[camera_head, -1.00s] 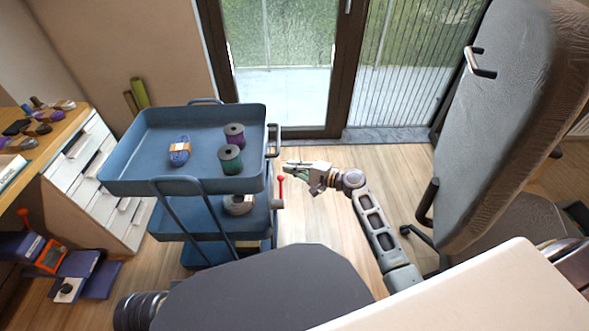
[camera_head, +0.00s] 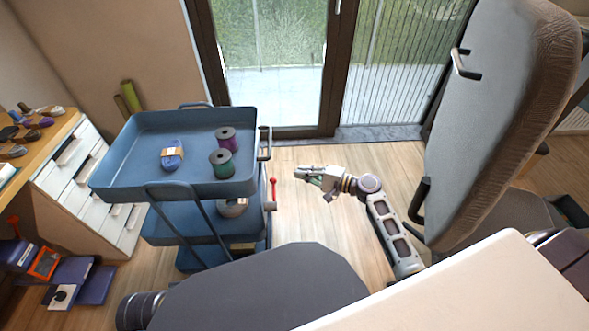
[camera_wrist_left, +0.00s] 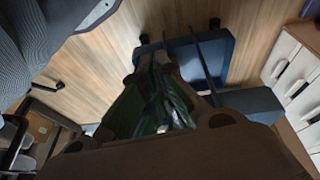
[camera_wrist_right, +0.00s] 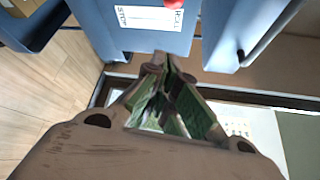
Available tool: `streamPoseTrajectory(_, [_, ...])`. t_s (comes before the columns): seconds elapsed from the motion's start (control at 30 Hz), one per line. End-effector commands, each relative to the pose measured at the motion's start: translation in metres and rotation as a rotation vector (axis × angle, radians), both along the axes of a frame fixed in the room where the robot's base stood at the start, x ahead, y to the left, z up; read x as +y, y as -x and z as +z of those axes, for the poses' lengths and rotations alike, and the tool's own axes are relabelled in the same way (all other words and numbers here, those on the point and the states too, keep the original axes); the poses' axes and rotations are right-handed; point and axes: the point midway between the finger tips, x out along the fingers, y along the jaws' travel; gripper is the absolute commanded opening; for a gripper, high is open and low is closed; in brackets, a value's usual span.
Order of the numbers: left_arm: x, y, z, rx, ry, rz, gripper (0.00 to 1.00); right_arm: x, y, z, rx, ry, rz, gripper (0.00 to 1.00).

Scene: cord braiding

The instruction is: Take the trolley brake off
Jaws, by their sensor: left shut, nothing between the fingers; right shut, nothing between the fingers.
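The blue trolley (camera_head: 104,185) stands left of centre with its trays stacked. A brake lever with a red knob (camera_head: 272,181) stands upright at its right side. My right gripper (camera_head: 298,172) is shut and empty, to the right of the lever and apart from it. In the right wrist view the right gripper (camera_wrist_right: 168,62) points at a blue panel with a white STOP/ROLL label (camera_wrist_right: 148,19), seen upside down. The red knob (camera_wrist_right: 174,3) is cut off at the top edge, near the ROLL end. My left gripper (camera_wrist_left: 157,60) is shut and empty; the trolley (camera_wrist_left: 237,60) shows beyond it.
The top tray holds a purple spool (camera_head: 227,138), a green spool (camera_head: 221,163) and a blue cord bundle (camera_head: 172,155). A drawer cabinet (camera_head: 75,170) is at left, a grey chair (camera_head: 480,130) at right. Floor (camera_head: 320,220) is clear between trolley and my right arm.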

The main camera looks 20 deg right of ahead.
Motion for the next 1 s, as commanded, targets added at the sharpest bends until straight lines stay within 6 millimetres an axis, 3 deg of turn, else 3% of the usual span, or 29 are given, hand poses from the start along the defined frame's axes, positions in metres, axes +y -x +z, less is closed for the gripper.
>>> streamPoseTrajectory(0.3, [0.0,0.004,-0.009,0.023,-0.002,0.003,0.0,-0.017,0.017,0.003,-0.001,0.001,0.0,0.0])
streamPoseTrajectory(1.0, [0.0,0.002,-0.008,0.018,-0.004,0.002,0.0,-0.018,0.018,0.003,-0.008,0.009,0.002,0.0])
